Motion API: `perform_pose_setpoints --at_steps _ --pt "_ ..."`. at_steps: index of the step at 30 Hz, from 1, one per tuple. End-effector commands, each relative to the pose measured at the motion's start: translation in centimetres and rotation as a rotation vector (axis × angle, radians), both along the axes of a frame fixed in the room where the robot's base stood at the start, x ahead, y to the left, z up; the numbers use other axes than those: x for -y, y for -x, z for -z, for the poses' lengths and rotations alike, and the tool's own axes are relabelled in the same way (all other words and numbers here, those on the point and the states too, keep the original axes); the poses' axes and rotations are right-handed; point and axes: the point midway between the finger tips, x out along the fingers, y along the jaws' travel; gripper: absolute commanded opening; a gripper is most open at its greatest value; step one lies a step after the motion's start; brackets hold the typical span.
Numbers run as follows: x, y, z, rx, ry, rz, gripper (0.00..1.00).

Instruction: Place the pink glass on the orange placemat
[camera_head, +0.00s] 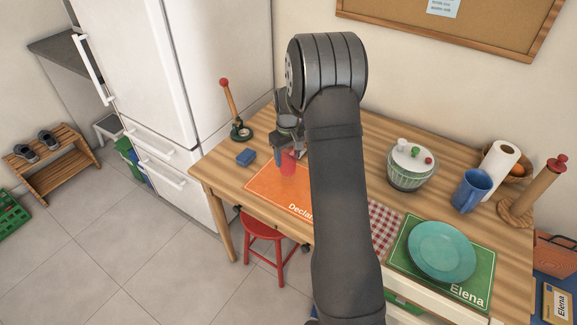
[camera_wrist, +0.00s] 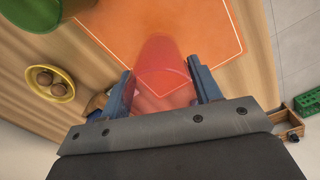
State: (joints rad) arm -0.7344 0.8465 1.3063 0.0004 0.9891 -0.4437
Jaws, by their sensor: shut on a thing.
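The pink glass (camera_head: 288,166) is in my gripper (camera_head: 283,153), over the far part of the orange placemat (camera_head: 262,188). In the wrist view, the see-through pink glass (camera_wrist: 161,62) sits between the two blue fingers of my gripper (camera_wrist: 164,86), which are shut on its sides. The orange placemat (camera_wrist: 205,28) lies beyond and under it there. I cannot tell whether the base of the glass touches the mat. My arm hides the right part of the placemat and some of its lettering.
A lidded bowl (camera_head: 410,170), a blue mug (camera_head: 472,190), a paper roll (camera_head: 497,168) and a teal plate (camera_head: 441,250) on a green placemat (camera_head: 476,293) are right.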

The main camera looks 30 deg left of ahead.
Motion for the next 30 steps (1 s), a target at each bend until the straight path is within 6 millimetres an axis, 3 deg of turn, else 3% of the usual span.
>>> perform_pose_setpoints --at_steps 10,20,21,24,30 --pt "0.0 0.0 3.8 0.0 0.0 0.0 0.3" --pt "0.0 0.0 4.1 0.0 -0.001 0.0 0.3" --pt "0.0 0.0 4.2 0.0 -0.001 0.0 0.6" --pt "0.0 0.0 4.2 0.0 -0.001 0.0 0.79" --pt "0.0 0.0 4.2 0.0 -0.001 0.0 0.79"
